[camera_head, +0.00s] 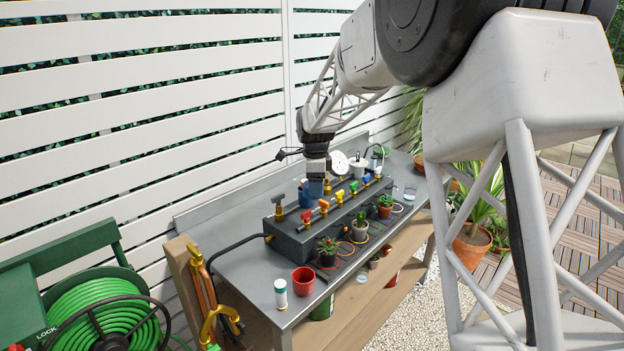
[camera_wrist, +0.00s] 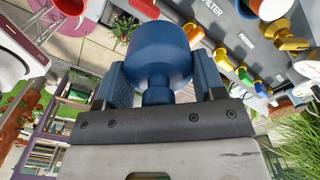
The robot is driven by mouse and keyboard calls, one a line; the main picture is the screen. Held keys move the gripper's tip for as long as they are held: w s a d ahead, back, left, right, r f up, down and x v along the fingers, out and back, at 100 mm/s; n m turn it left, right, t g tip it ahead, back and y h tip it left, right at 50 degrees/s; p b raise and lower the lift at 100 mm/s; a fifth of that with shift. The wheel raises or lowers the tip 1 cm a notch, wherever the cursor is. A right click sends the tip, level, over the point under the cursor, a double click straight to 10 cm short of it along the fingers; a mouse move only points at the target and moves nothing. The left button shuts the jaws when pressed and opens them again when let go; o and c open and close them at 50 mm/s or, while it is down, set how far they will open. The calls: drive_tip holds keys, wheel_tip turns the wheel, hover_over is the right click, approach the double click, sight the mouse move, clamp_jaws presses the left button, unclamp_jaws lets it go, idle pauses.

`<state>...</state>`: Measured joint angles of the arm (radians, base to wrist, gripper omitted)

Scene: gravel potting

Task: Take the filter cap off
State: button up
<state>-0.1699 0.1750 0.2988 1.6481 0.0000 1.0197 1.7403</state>
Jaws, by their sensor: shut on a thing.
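The blue filter cap (camera_wrist: 160,52) is a rounded piece with a narrower neck in the wrist view. My gripper (camera_wrist: 160,84) has its two blue fingers closed against its sides. In the head view my gripper (camera_head: 316,178) points down over the left part of the dark manifold box (camera_head: 314,241), with blue showing at its tip. The box's top carries the word FILTER beside the cap in the wrist view. The cap's underside is hidden, so I cannot tell whether it is seated or clear of the filter.
Valves with yellow, red, blue and green handles (camera_head: 323,205) line the box close to my gripper. Small potted plants (camera_head: 328,247) stand along its front. A red pot (camera_head: 303,280) and a white-green canister (camera_head: 281,293) stand near the bench's front left. A gauge (camera_head: 339,162) stands behind.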

drive_tip(key=shift+s+d+r, duration=0.1)
drive_tip(key=shift+s+d, duration=0.1)
drive_tip(key=shift+s, duration=0.8)
drive_tip(key=shift+s+d+r, duration=0.1)
drive_tip(key=shift+s+d, duration=0.05)
drive_tip(key=shift+s, duration=0.85)
hover_over(261, 283)
wheel_tip(261, 283, down, 11)
drive_tip(key=shift+f, duration=0.2)
drive_tip(key=shift+f, duration=3.15)
drive_tip(key=shift+f, duration=1.85)
drive_tip(key=shift+f, duration=0.15)
